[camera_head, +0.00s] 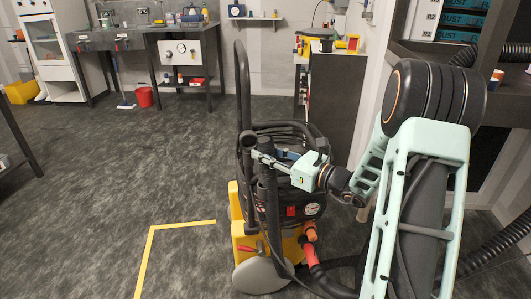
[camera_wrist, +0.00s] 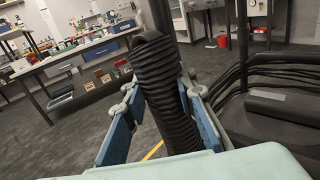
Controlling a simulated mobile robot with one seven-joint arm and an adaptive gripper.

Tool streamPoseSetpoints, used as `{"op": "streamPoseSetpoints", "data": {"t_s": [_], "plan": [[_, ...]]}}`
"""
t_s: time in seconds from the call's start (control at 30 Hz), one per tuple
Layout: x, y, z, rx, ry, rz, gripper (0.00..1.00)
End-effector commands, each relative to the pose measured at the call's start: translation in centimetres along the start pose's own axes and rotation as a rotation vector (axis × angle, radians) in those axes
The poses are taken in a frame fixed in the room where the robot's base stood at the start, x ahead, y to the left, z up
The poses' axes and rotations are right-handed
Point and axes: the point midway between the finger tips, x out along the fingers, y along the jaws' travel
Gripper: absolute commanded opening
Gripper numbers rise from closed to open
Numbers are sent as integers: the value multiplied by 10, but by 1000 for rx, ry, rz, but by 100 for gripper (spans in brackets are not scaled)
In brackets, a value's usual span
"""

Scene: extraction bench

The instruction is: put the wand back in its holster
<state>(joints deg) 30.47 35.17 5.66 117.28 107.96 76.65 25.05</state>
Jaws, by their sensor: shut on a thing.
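The wand (camera_head: 269,195) is a long black tube, upright in front of the extraction machine in the head view. In the wrist view its ribbed black part (camera_wrist: 168,88) runs up between the blue pads of my gripper (camera_wrist: 163,98), leaning slightly. My gripper also shows in the head view (camera_head: 264,157), at the upper part of the tube, shut on it. The wand's lower end is hard to make out against the machine. I cannot pick out the holster clearly, so I cannot tell whether the wand sits in it.
The yellow and black extraction machine (camera_head: 243,237) stands close behind and below my gripper, with an upright handle (camera_head: 242,90) and coiled hoses. A ribbed hose (camera_head: 492,250) lies at right. Yellow tape (camera_head: 180,224) marks the floor. The floor at left is clear; benches stand behind.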

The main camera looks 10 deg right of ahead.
Motion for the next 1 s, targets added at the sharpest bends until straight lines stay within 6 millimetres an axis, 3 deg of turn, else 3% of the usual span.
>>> {"op": "streamPoseSetpoints", "data": {"t_s": [1.0], "plan": [[0, 0, -26, 0, -1, 0, 0]]}}
